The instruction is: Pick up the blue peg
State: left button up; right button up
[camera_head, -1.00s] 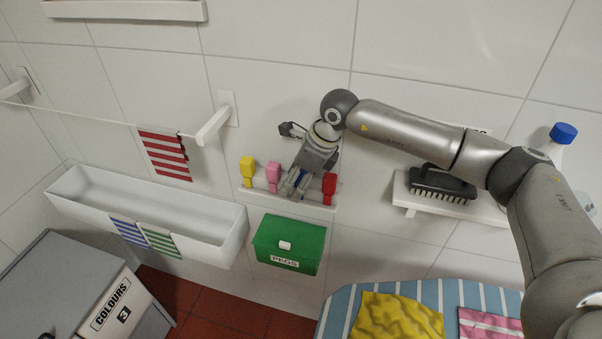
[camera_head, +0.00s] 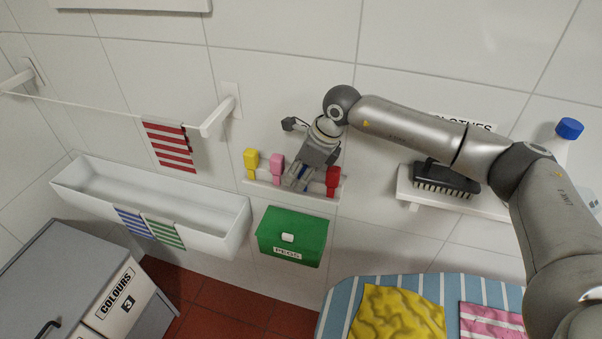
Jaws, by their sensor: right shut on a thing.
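My right gripper (camera_head: 298,181) points down at the small white peg shelf (camera_head: 262,186) on the tiled wall. It is shut on the blue peg (camera_head: 304,172), of which only a little blue shows between the fingers. A yellow peg (camera_head: 251,161) and a pink peg (camera_head: 277,165) stand to the left of the gripper, and a red peg (camera_head: 333,178) stands close on its right. I cannot tell whether the blue peg still touches the shelf. My left gripper is not in view.
A green box labelled PEGS (camera_head: 291,238) hangs below the shelf. A white trough (camera_head: 150,202) and a line with a red striped cloth (camera_head: 170,147) are at the left. A brush (camera_head: 444,179) lies on a shelf at the right, above a striped board (camera_head: 345,295) with cloths.

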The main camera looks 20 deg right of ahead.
jog(key=shift+r, duration=0.6)
jog(key=s+a+r+b, duration=0.6)
jog(key=s+a+r, duration=0.2)
jog(key=s+r, duration=0.3)
jog(key=shift+a+r+b, duration=0.25)
jog(key=shift+r+b, duration=0.1)
jog(key=shift+r, duration=0.05)
jog(key=shift+s+f, duration=0.1)
